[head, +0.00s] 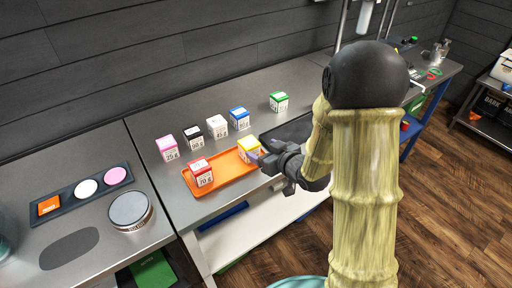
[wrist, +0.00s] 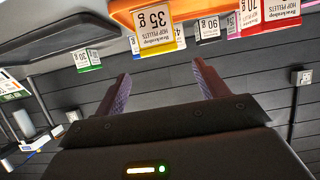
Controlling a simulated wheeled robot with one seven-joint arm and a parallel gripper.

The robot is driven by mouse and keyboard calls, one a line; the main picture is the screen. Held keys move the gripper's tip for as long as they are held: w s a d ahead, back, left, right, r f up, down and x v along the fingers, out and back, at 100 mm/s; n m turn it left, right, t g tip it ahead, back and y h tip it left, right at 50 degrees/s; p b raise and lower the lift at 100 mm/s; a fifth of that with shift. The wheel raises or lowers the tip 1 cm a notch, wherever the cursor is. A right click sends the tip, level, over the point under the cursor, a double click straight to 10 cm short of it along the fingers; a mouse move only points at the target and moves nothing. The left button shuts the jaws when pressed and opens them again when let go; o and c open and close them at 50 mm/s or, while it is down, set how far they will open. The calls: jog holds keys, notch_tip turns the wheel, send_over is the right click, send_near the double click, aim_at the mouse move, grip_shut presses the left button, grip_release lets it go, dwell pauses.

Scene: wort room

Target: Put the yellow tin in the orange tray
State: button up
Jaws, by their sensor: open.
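The yellow tin (head: 249,148) has a white label and stands at the right end of the orange tray (head: 228,169) in the head view. In the wrist view the yellow tin (wrist: 157,40) shows its "35 g" label, with the orange tray (wrist: 190,9) along the upper edge. My gripper (head: 264,160) is just right of the tin in the head view. In the wrist view its fingers (wrist: 160,72) are spread with nothing between them, and the tin lies beyond the fingertips. My gripper partly covers the tray's right end.
A red tin (head: 203,173) stands at the tray's left end. Pink (head: 168,148), black (head: 194,137), white (head: 217,127), blue (head: 240,119) and green (head: 279,102) tins stand behind. A round scale (head: 130,208) and a dark tray (head: 62,201) with discs are at left.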

jog(key=shift+s+d+r, duration=0.25)
jog(key=shift+s+d, duration=0.05)
jog(key=shift+s, duration=0.2)
jog(key=s+d+m+g+h, duration=0.35)
jog(key=s+d+h, duration=0.2)
jog(key=d, duration=0.35)
jog(key=s+d+m+g+h, duration=0.2)
jog(key=s+g, duration=0.3)
jog(key=s, duration=0.7)
jog(key=shift+s+d+r+m, duration=0.2)
jog(key=shift+s+d+m, duration=0.1)
jog(key=shift+m, duration=0.35)
